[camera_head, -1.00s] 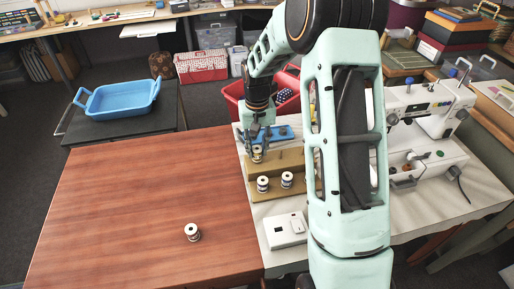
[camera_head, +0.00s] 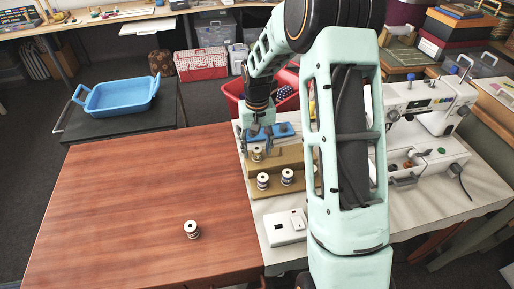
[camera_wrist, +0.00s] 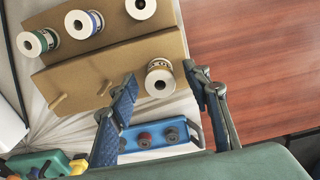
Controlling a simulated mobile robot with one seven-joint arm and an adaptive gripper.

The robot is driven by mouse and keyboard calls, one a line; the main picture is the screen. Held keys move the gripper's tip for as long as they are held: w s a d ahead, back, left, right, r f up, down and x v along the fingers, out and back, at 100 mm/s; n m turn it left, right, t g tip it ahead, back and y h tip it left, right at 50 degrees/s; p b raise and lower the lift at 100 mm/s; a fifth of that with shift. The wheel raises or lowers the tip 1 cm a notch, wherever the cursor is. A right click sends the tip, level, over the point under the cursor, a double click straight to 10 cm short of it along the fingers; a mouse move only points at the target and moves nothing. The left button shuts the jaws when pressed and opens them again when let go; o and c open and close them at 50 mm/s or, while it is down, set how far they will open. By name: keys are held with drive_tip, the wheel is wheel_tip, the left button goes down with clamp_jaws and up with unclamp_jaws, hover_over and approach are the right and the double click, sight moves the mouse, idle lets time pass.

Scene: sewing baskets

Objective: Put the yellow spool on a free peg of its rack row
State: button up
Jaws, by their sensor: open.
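A spool with a yellowish band of thread (camera_wrist: 160,78) sits at one end of the rack's upper row; in the head view the spool (camera_head: 257,155) stands upright there. The rack (camera_wrist: 62,75) is tan and stepped. Two bare pegs, one in the middle (camera_wrist: 105,88) and one farther left (camera_wrist: 58,102), show in that row. My gripper (camera_head: 257,143) is open just above the spool. In the wrist view my gripper's fingers (camera_wrist: 159,74) are apart on either side of it, with gaps.
The lower row holds a green spool (camera_wrist: 38,42), a blue spool (camera_wrist: 84,23) and another spool (camera_wrist: 141,8). A loose spool (camera_head: 192,230) stands on the brown table (camera_head: 130,200). A blue holder (camera_wrist: 150,137) lies behind the rack. A sewing machine (camera_head: 428,150) stands right.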

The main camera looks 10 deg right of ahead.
drive_tip(key=shift+r, duration=0.1)
wheel_tip(320, 180, up, 12)
idle(0.5)
